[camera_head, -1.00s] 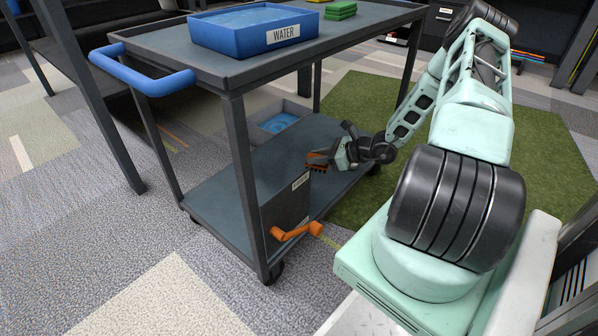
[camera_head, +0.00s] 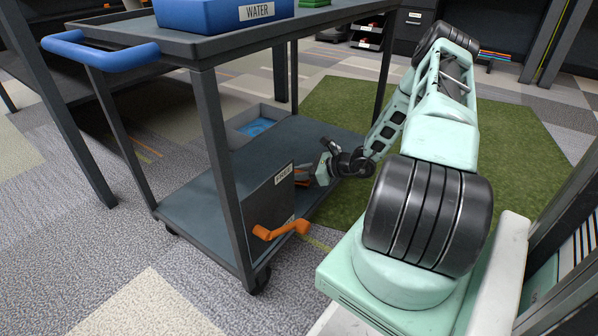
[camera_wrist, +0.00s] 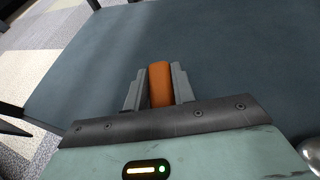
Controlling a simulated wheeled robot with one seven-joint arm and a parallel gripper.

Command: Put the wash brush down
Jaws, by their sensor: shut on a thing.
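The wash brush shows in the wrist view as an orange handle (camera_wrist: 160,84) between the two grey fingers of my gripper (camera_wrist: 158,88). My gripper is shut on it. The dark shelf surface fills most of the view beyond the fingers. In the head view my gripper (camera_head: 312,173) is over the lower shelf (camera_head: 190,205) of the grey cart, just behind the dark labelled box. A bit of the orange brush (camera_head: 302,171) shows there; the rest is hidden by the box. I cannot tell whether the brush touches the shelf.
The dark box (camera_head: 262,205) stands on the lower shelf's near edge, with an orange handle-like part (camera_head: 282,230) at its front. A grey tray with blue inside (camera_head: 257,127) is at the back. A cart post (camera_head: 222,170) and the upper shelf (camera_head: 195,48) bound the space.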

